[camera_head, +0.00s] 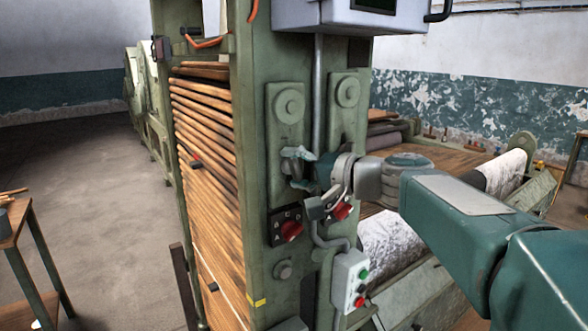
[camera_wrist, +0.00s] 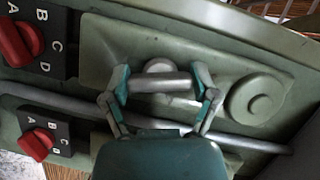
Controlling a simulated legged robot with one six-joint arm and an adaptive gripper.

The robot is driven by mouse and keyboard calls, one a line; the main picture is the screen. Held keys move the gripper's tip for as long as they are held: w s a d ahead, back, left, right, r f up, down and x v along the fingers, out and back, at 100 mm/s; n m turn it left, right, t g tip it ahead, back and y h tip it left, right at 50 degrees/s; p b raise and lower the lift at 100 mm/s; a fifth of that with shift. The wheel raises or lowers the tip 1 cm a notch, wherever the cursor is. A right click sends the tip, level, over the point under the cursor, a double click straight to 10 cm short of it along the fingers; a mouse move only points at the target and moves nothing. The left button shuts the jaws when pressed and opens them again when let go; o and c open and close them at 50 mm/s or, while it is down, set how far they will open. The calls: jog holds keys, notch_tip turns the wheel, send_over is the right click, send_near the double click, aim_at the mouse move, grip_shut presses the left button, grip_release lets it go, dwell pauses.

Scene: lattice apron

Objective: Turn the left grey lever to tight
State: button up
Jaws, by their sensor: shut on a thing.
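The left grey lever (camera_wrist: 160,84) is a short bar in front of a round hub on a green plate. In the wrist view it runs roughly along the plate's length. My gripper (camera_wrist: 160,82) is shut on it, with a teal-tipped finger at each end of the bar. In the head view my gripper (camera_head: 302,169) reaches in from the right to the left plate (camera_head: 288,133) on the green post. My fingers and wrist hide most of the lever there. I cannot make out a tight mark.
A left red selector switch (camera_head: 291,230) and a right one (camera_head: 343,211) sit below. A grey pipe (camera_head: 318,80) runs between the plates. A push-button box (camera_head: 350,280) hangs low on the post. Wooden slats (camera_head: 205,130) stand at left.

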jog(key=shift+f+m+t+y, duration=0.25)
jog(key=shift+m+t+y, duration=0.2)
jog(key=shift+m, duration=1.05)
jog(key=o, duration=1)
jog(key=shift+w, duration=0.1)
jog(key=shift+r, duration=0.1)
jog(key=shift+d, duration=0.1)
